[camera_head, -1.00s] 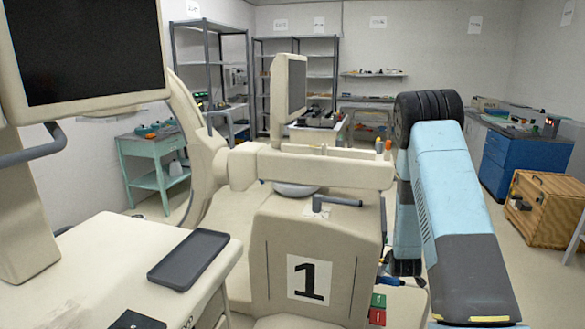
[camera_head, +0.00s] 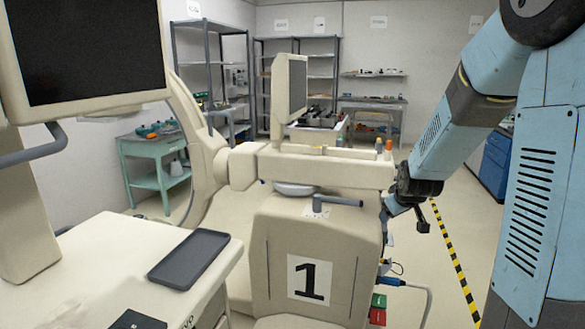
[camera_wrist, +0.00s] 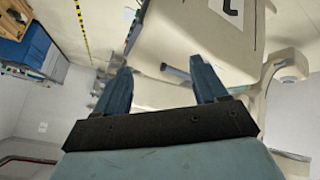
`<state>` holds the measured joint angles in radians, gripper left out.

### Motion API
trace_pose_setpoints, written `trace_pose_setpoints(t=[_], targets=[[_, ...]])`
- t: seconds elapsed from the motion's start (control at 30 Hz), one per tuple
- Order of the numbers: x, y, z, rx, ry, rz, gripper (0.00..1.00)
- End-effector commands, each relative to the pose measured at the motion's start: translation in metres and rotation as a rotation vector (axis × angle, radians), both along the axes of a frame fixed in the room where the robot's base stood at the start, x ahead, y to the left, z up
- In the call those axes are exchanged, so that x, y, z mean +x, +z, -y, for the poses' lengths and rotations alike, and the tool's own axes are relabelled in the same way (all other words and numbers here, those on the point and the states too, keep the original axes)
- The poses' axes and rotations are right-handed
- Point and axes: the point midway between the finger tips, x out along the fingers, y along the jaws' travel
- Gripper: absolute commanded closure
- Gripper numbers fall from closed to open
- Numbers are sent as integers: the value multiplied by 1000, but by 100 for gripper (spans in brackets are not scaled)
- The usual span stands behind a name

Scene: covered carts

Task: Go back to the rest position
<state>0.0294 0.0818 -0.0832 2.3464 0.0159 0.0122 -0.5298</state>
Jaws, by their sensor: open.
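My gripper (camera_wrist: 160,65) shows in the wrist view with its two blue fingers spread apart and nothing between them. In the head view my arm comes down from the upper right, and my gripper (camera_head: 404,214) hangs at its lower end. It is just right of the beige cart (camera_head: 260,240) marked with a 1. I cannot tell whether it touches the cart. The cart also shows in the wrist view (camera_wrist: 190,30), tilted, beyond the fingers.
A monitor (camera_head: 85,50) and a dark tray (camera_head: 190,258) on a beige top stand at left. Red and green blocks (camera_head: 378,308) and a cable (camera_head: 428,300) are low beside the cart. Yellow-black tape (camera_head: 455,260) crosses the open floor at right. A green table (camera_head: 155,160) stands behind.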

Motion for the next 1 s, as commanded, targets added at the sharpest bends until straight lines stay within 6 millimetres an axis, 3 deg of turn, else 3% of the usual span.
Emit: trace_pose_setpoints(t=[0.1,0.5,0.8,1.0], targets=[[-25,29,-9,42,-26,-9,28],[-121,97,-34,167,-124,-73,28],[-203,130,-49,241,-205,-122,28],[-258,142,-56,278,-262,-156,28]])
